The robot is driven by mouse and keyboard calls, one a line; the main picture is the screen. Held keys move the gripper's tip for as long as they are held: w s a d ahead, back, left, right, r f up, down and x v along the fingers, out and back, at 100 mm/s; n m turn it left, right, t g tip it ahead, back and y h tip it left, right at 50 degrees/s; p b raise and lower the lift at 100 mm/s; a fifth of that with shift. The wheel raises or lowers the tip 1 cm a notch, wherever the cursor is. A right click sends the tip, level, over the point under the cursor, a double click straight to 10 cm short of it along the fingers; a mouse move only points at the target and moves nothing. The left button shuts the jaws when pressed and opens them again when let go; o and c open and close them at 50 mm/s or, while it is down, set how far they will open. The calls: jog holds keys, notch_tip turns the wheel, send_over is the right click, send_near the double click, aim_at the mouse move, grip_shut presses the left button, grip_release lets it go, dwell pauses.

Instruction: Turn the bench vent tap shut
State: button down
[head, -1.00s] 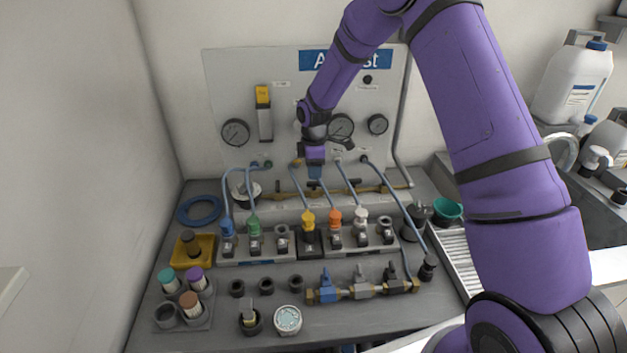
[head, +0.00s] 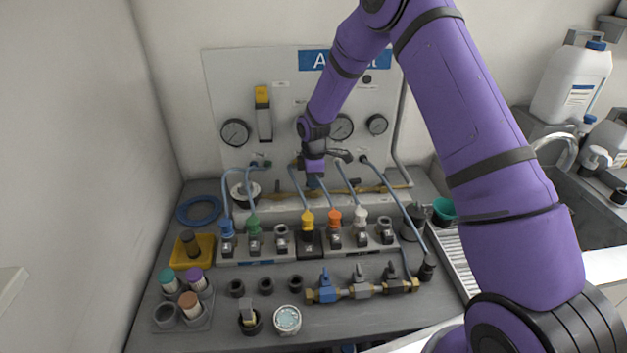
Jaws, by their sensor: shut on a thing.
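A brass pipe (head: 372,189) runs along the back of the bench, below the gauge panel. My gripper (head: 315,184) points down at this pipe, behind the row of coloured connectors. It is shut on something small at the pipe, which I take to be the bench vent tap. The jaws and wrist hide that tap almost wholly, so its handle angle cannot be told. Nearer the front, a separate brass manifold carries a blue-handled valve (head: 327,287), a grey one (head: 360,283) and a dark one (head: 390,277), all apart from my gripper.
Blue hoses rise from the connector blocks (head: 262,249) close to my gripper. The gauge panel (head: 285,110) stands right behind it.

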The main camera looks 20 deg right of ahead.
jog(key=shift+m, duration=0.5)
jog(key=m, duration=0.3)
jog(key=shift+m, duration=0.4)
jog(key=m, duration=0.4)
jog(key=shift+m, duration=0.3)
jog(key=m, duration=0.4)
jog(key=shift+m, duration=2.2)
jog(key=c, duration=1.1)
grip_release()
